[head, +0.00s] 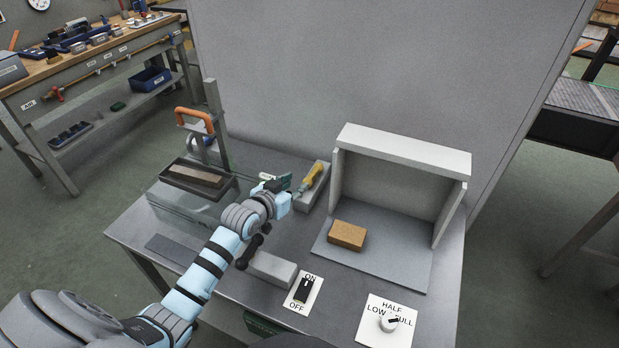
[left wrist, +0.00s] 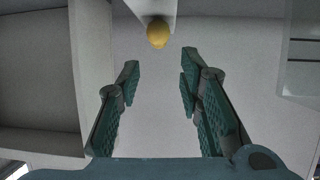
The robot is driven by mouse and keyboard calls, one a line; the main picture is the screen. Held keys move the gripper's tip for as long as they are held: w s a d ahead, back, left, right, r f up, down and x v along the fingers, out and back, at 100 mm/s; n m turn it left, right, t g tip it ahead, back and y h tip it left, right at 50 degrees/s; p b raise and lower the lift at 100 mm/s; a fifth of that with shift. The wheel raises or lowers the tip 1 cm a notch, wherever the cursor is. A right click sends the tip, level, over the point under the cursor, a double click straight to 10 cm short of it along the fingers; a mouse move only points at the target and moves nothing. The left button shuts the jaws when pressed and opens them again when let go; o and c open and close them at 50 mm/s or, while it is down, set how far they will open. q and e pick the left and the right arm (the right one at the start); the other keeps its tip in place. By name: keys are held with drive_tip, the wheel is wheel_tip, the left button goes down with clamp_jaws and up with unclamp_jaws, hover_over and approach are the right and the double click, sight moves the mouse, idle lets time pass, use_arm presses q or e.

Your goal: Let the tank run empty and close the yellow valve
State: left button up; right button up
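The yellow valve handle (head: 314,176) slants up from a grey block at the back of the table, beside a raised white-grey box. In the left wrist view its rounded yellow end (left wrist: 158,33) shows beyond my fingertips. My left gripper (head: 287,184) is just left of the handle in the head view. In the left wrist view its green-padded fingers (left wrist: 160,82) are apart with nothing between them. A clear glass-like tank (head: 178,207) stands at the table's left, partly behind my arm; I cannot tell its liquid level. My right gripper is not in view.
A dark tray (head: 163,177) with a brown slab sits above the tank, near an orange handle (head: 195,119). A brick (head: 347,235) lies in the open-fronted box (head: 449,219). An ON/OFF switch (head: 303,291) and a HALF/LOW/FULL dial (head: 388,323) are at the front.

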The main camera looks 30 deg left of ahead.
sight(311, 176)
use_arm(q)
drive_tip(key=b+x, duration=0.1)
drive_tip(key=x, duration=0.2)
drive_tip(key=b+x, duration=0.1)
drive_tip(key=x, duration=0.2)
drive_tip(key=b+x, duration=0.1)
drive_tip(key=x, duration=0.3)
drive_tip(key=shift+s+d+f+b, duration=0.1)
drive_tip(key=shift+d+f+b, duration=0.05)
drive_tip(key=shift+f+b, duration=0.2)
drive_tip(key=shift+w, duration=0.25)
drive_tip(key=shift+w+r, duration=0.1)
drive_tip(key=shift+c, duration=0.5)
drive_tip(key=c, duration=0.7)
